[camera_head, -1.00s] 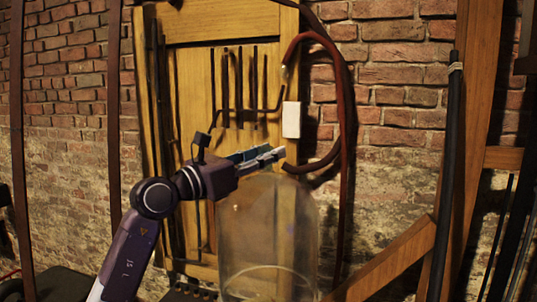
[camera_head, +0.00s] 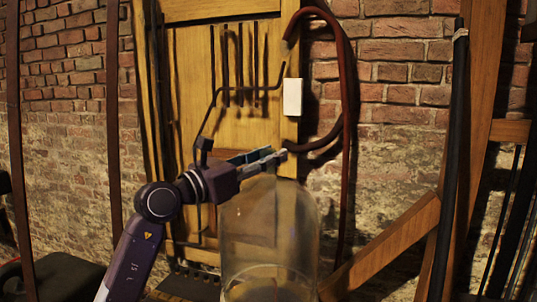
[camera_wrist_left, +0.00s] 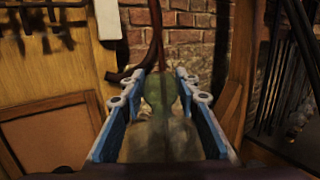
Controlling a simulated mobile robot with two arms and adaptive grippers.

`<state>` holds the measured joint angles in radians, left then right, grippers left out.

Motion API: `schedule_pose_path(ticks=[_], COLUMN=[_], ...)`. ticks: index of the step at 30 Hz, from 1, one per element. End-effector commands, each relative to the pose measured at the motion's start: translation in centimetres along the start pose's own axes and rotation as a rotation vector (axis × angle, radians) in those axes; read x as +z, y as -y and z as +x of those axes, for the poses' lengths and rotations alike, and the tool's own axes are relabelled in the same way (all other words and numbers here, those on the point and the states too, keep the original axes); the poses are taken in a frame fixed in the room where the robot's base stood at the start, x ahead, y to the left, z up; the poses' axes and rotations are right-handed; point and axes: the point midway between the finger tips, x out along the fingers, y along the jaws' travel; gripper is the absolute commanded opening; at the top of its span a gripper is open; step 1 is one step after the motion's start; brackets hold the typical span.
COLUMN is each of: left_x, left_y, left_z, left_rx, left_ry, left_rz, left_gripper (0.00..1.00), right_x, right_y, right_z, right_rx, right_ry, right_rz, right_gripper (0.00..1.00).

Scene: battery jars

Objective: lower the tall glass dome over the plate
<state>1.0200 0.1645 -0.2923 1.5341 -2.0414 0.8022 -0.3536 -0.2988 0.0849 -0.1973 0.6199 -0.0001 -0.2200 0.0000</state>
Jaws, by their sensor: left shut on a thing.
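The tall clear glass dome (camera_head: 268,235) stands upright in the lower middle of the head view. My left gripper (camera_head: 270,158) is at its top and is shut on it. In the left wrist view the dome's greenish knob (camera_wrist_left: 160,92) sits between the two blue fingers of my left gripper (camera_wrist_left: 160,100), with the blurred glass below. A round rim shows through the lower glass; I cannot tell whether it is the dome's own edge or the plate. The plate is not clearly seen. My right gripper is not in view.
Behind is a yellow wooden panel (camera_head: 190,60) with dark rods, a white box (camera_head: 292,97) and a reddish hose (camera_head: 347,110) on a brick wall (camera_head: 400,70). A slanted wooden beam (camera_head: 385,245) stands right of the dome. A dark seat-like surface (camera_head: 55,275) is at lower left.

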Motion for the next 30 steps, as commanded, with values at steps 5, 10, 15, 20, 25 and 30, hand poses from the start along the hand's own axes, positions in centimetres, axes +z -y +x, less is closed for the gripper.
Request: schedule_pose_path(ticks=[5, 10, 15, 20, 25, 30], left_x=[-0.4, -1.6, -2.8, -3.6, -4.0, -4.0], left_y=[0.1, 0.1, 0.1, 0.1, 0.1, 0.1], left_z=[-0.3, -0.5, -0.7, -0.8, -0.9, -0.9], left_rx=[0.000, 0.000, 0.000, 0.000, 0.000, 0.000], left_ry=[0.024, 0.024, 0.023, 0.024, 0.025, 0.025], left_rz=[0.005, 0.004, 0.004, 0.004, 0.005, 0.005], left_gripper=[0.00, 0.00, 0.00, 0.00, 0.00, 0.00], right_x=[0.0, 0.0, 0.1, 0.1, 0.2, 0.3], right_y=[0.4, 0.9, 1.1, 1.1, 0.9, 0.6], right_z=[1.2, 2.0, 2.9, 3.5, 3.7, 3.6], right_rx=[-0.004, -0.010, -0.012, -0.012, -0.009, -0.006], right_ry=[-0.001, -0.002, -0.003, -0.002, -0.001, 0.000], right_rz=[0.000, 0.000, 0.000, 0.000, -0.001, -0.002], right_gripper=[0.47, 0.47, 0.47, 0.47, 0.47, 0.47])
